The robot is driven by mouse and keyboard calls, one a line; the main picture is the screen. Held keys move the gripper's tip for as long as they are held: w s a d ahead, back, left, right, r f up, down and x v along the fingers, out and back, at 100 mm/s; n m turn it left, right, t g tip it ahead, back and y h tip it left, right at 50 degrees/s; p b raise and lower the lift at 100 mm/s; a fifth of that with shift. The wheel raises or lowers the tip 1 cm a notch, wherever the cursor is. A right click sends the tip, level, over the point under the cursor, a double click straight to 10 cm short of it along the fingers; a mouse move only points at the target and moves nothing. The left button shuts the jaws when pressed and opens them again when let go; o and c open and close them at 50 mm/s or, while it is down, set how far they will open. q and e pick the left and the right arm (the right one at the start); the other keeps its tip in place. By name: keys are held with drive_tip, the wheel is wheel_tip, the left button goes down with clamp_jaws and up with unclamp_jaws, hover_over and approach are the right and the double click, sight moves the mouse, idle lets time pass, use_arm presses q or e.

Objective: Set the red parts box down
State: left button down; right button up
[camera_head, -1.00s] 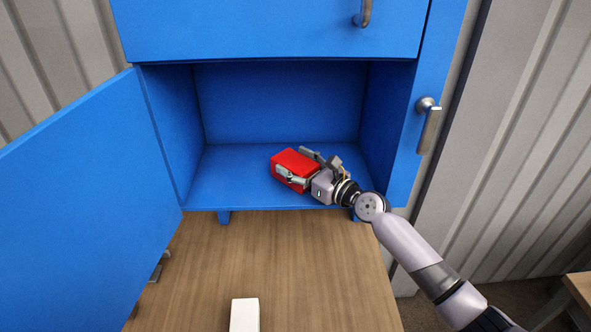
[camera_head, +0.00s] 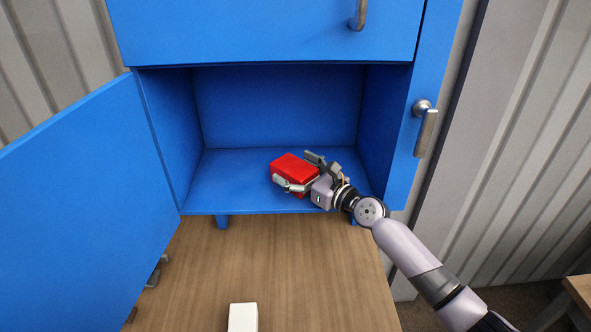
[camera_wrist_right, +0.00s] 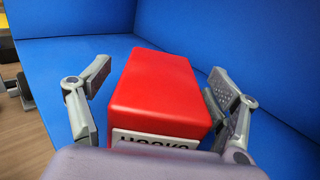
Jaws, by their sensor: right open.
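The red parts box (camera_head: 292,168) sits on the floor of the blue cabinet's open lower compartment (camera_head: 230,180), near its front right. My right gripper (camera_head: 300,172) is open around the box, one finger on each side. In the right wrist view the red box (camera_wrist_right: 163,92) lies between the spread fingers, with gaps on both sides, and a white label with dark letters (camera_wrist_right: 160,140) shows on its near face. My left gripper is not in view.
The blue cabinet door (camera_head: 90,200) stands open at the left. A white block (camera_head: 243,317) lies on the wooden surface (camera_head: 290,260) in front. The compartment's left and back floor is clear. Its right wall (camera_head: 383,130) is close to my right gripper.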

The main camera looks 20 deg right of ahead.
drive_tip(key=shift+r, duration=0.15)
drive_tip(key=shift+s+d, duration=0.1)
drive_tip(key=shift+s, duration=0.1)
drive_tip(key=b+v, duration=0.1)
drive_tip(key=v, duration=0.9)
drive_tip(key=shift+s+d+b, duration=0.2)
drive_tip(key=shift+s+b, duration=0.15)
drive_tip(key=shift+b, duration=0.05)
drive_tip(key=shift+s+d, duration=0.2)
drive_tip(key=shift+s, duration=0.15)
